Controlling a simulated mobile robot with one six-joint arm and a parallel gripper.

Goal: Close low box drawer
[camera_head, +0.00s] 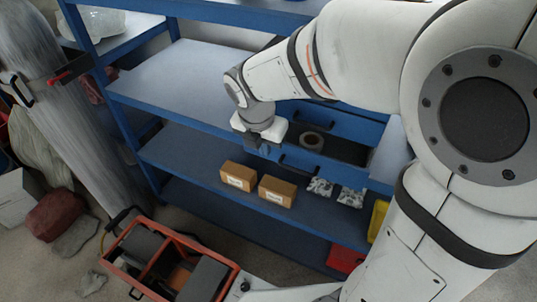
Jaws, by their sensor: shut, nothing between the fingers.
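The low blue box drawer (310,163) stands open under the worktop in the middle of the shelf unit. Its dark inside shows, with a grey ring-shaped roll (312,141) in it. My gripper (264,151) is shut and empty, pointing down at the left end of the drawer front. Whether it touches the front cannot be told. My white arm comes in from the right and hides part of the drawers behind and above.
Two brown cartons (238,176) and (277,190), and two small silvery packs (320,186) sit on the shelf below. A red-orange tool crate (225,285) stands on the floor at the lower left. The blue worktop (185,80) left of my gripper is clear.

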